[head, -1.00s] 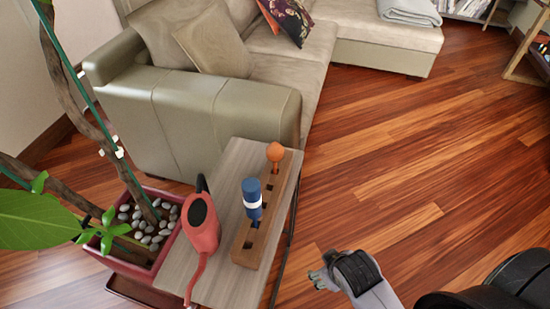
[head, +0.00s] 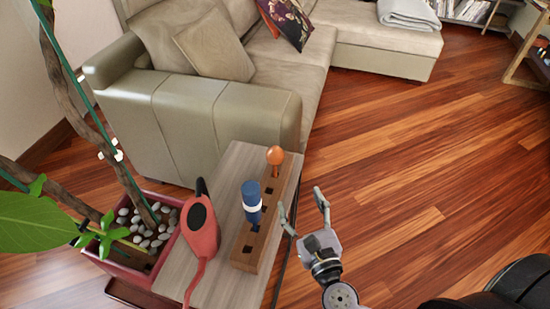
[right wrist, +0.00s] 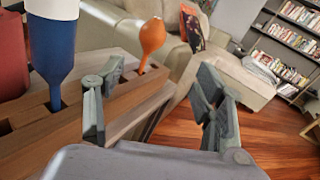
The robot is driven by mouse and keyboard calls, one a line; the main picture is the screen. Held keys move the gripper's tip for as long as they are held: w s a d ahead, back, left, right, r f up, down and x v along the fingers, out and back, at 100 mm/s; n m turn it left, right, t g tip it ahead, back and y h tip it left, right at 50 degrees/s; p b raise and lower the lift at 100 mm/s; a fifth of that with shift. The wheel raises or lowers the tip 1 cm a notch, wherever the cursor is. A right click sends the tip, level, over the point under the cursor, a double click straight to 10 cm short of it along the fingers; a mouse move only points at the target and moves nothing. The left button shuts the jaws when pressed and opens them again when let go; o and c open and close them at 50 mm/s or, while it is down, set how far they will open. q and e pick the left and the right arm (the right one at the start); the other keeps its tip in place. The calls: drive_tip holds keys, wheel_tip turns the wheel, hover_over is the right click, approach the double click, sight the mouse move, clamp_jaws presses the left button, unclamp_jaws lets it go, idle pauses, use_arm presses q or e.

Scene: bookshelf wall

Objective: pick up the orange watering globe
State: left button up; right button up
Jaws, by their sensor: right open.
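The orange watering globe (head: 275,156) stands bulb up in the far end of a wooden rack (head: 262,220) on a small side table (head: 222,278). In the right wrist view the globe (right wrist: 152,36) shows ahead, seen between the open fingers and toward the left one, with its thin stem down in the rack. My right gripper (head: 302,208) is open and empty, to the right of the rack and nearer to me than the globe. In the right wrist view its fingers (right wrist: 152,105) are apart. My left gripper is not in view.
A blue bottle-like globe with a white band (head: 252,198) stands in the same rack, nearer to me. The floor on the right is clear.

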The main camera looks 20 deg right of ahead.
sight(278, 162)
drive_tip(key=shift+n+y, duration=0.3)
drive_tip(key=shift+n, duration=0.2)
drive_tip(key=w+p, duration=0.1)
drive_tip(key=w, duration=0.6)
drive_tip(key=w+p, duration=0.1)
drive_tip(key=w, duration=0.3)
drive_tip(key=shift+w+a+f+p, duration=0.1)
drive_tip(key=shift+w+a+p, duration=0.1)
drive_tip(key=shift+a+p, duration=0.1)
drive_tip(key=shift+w+a+f, duration=0.1)
drive_tip(key=shift+w+f, duration=0.05)
drive_tip(key=shift+w, duration=2.9)
drive_tip(key=shift+c, duration=0.3)
drive_tip(key=c, duration=1.2)
